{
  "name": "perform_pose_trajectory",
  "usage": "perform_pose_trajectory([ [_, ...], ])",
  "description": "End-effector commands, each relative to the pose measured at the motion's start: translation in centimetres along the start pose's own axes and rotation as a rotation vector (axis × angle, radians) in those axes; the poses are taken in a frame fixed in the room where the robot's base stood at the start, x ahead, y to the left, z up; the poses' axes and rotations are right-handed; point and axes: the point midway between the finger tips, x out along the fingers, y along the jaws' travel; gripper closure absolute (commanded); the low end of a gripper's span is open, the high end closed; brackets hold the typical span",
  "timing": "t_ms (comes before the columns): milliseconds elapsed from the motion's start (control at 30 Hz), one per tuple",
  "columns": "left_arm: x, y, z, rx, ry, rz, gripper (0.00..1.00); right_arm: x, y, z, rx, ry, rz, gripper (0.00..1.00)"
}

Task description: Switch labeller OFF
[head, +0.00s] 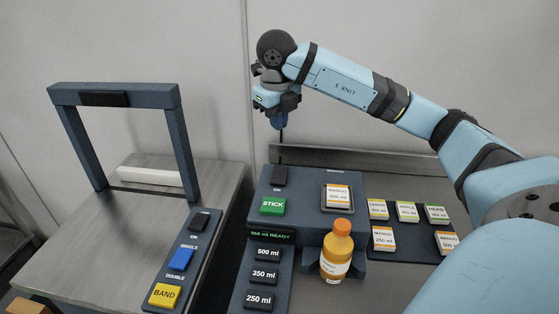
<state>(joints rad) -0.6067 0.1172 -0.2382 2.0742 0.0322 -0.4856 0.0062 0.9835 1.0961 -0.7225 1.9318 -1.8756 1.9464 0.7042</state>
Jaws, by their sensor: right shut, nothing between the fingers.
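The labeller (313,181) is a dark blue-grey unit in the middle of the head view. Its black switch (280,175) is at the back left of its top, with the word ON printed in front of it. I cannot tell which way the switch is tipped. A green STICK button (273,206) lies in front of the switch. My right gripper (282,134) is shut and empty, pointing down. It appears above and behind the switch, apart from it. My left gripper is out of view.
An orange bottle (336,255) stands in front of the labeller. A label card (338,196) lies on its top, with several more cards on a dark tray (405,249) at right. Volume buttons (265,276) lie in front. A dark arch (177,130) and second button panel (183,258) stand left.

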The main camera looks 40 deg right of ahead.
Motion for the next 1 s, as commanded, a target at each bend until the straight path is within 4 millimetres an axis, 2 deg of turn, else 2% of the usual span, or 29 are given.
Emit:
perform_pose_trajectory([
  [200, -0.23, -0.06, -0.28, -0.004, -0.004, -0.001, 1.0, 0.05, -0.43, 0.35, 0.412, 0.013, 0.008, 1.0],
  [433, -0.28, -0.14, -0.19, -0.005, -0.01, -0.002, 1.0, 0.19, -0.79, 0.56, 0.723, 0.025, 0.011, 1.0],
  [633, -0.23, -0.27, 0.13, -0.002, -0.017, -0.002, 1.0, 0.25, -0.91, 0.62, 0.826, 0.028, 0.011, 1.0],
  [1000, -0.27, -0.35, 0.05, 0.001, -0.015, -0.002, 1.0, 0.43, -0.9, 0.61, 0.831, 0.029, 0.011, 1.0],
])
